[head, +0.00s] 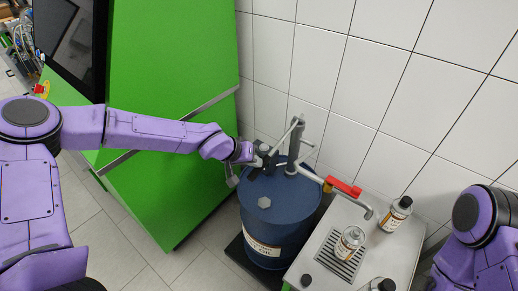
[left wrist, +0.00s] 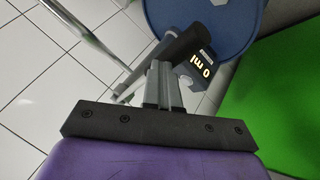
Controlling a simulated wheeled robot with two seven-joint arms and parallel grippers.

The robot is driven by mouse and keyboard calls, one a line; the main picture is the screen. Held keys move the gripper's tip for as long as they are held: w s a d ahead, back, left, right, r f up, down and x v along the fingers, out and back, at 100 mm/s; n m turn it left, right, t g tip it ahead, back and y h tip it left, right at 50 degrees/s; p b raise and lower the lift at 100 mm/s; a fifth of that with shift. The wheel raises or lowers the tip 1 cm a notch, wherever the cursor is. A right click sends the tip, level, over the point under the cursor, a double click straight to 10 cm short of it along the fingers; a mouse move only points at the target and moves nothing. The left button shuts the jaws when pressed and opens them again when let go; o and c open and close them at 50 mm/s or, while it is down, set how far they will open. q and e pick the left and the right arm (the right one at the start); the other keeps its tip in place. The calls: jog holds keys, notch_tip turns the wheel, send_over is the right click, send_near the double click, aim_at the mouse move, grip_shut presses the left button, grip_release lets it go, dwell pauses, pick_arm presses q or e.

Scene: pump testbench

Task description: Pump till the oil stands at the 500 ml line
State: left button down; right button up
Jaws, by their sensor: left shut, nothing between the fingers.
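The blue oil drum (head: 258,222) stands by the tiled wall with a grey hand pump (head: 293,150) on top. My left gripper (head: 262,158) is at the pump's lever side, above the drum. In the left wrist view its fingers (left wrist: 162,88) are shut and empty, close beside a dark bar-shaped grip (left wrist: 180,48); I cannot tell whether they touch. A pipe with a red valve handle (head: 343,187) leads to a spout (head: 369,212) near a labelled bottle (head: 349,244). The oil level is not visible. My right gripper is out of view.
The bottle stands on a grille (head: 322,256) in a grey bench (head: 305,261). Another dark-capped bottle (head: 395,214) stands on the bench's far side. A green cabinet (head: 165,110) is left of the drum, and the wall (head: 380,80) is close behind the pump.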

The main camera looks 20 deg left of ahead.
pick_arm(q)
jog(key=shift+s+f, duration=0.1)
jog(key=shift+f, duration=0.45)
dwell(0.8)
notch_tip(320, 180, up, 10)
jog(key=w+p, duration=0.1)
jog(key=p, duration=0.9)
jog(key=shift+d+r, duration=0.15)
dwell(0.8)
jog(key=r, duration=0.5)
jog(key=shift+w+d, duration=0.1)
jog(key=shift+w, duration=0.2)
dwell(0.7)
